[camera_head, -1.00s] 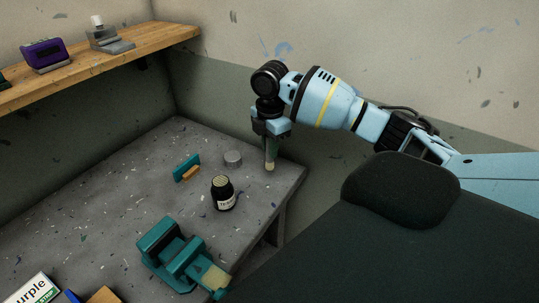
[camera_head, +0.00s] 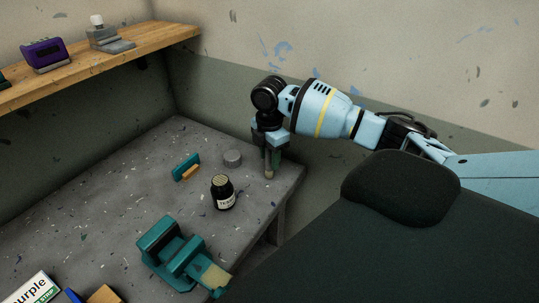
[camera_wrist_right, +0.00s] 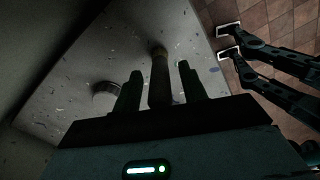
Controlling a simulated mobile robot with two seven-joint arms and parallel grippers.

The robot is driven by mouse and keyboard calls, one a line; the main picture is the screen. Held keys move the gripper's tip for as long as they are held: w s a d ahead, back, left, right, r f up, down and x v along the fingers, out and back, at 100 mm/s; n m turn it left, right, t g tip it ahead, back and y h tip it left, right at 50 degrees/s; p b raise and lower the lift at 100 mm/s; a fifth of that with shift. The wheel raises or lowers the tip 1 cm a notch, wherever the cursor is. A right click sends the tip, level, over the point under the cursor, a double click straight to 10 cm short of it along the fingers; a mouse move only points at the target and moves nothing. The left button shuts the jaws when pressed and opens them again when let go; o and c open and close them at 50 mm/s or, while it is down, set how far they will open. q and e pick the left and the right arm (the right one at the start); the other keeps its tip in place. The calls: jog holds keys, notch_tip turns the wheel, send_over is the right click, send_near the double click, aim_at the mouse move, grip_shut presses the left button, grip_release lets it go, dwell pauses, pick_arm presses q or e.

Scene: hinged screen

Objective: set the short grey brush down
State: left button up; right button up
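The short grey brush (camera_head: 269,168) stands upright at the grey table's right corner. Its lower end looks to be on the tabletop. My right gripper (camera_head: 271,158) points straight down around its upper part. In the right wrist view the brush (camera_wrist_right: 160,75) is between the two fingers of the right gripper (camera_wrist_right: 163,76), with a gap on each side. The gripper is open there, and the brush's top is hidden by the gripper body. My left gripper is not in view.
On the table (camera_head: 130,190) are a grey round piece (camera_head: 233,158), a teal block with an orange part (camera_head: 186,168), a black jar (camera_head: 223,193) and a teal vise-like tool (camera_head: 172,250). The table's right edge is close to the brush. A wooden shelf (camera_head: 120,60) hangs at the left.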

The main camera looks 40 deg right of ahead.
jog(key=shift+r, duration=0.15)
notch_tip(320, 180, up, 11)
jog(key=shift+f, duration=0.1)
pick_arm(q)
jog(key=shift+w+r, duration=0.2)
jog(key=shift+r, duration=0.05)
pick_arm(e)
jog(key=shift+r, duration=0.65)
jog(key=shift+f, duration=0.15)
